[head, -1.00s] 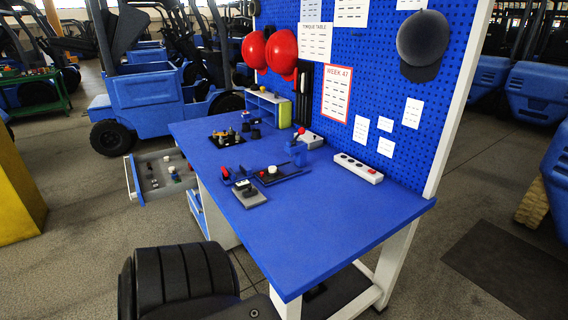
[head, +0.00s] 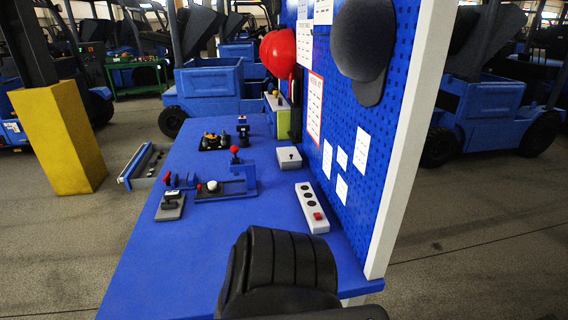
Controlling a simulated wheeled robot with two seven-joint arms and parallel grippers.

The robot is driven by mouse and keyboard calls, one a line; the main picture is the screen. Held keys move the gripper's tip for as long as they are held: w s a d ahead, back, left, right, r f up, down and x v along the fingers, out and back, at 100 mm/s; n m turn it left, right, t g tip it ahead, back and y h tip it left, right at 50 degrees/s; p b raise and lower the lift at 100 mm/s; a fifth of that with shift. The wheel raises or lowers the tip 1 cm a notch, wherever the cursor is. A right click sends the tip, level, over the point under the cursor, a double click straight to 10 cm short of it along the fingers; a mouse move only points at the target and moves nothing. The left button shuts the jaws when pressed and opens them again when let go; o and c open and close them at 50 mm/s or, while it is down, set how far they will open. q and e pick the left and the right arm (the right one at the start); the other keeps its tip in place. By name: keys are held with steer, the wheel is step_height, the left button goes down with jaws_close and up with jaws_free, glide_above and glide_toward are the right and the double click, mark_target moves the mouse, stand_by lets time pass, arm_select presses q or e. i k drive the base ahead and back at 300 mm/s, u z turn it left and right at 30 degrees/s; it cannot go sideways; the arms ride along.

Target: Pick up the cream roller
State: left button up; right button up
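A small whitish round piece (head: 212,186), possibly the cream roller, sits on a dark blue-grey fixture (head: 237,191) on the blue workbench (head: 262,226). It is too small to tell its exact shape. The fixture also has a lever with a red knob (head: 234,151). Neither of my grippers is in view. A black ribbed part of my own arm fills the bottom middle, over the near end of the bench.
A grey block with a dark handle (head: 171,205) lies left of the fixture. A white control box with a red button (head: 312,208) and a grey box (head: 288,157) stand by the pegboard (head: 379,130). An open drawer (head: 144,165) sticks out left.

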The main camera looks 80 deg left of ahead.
mark_target(212, 185)
steer(key=i, duration=0.5)
steer(key=u, duration=2.25)
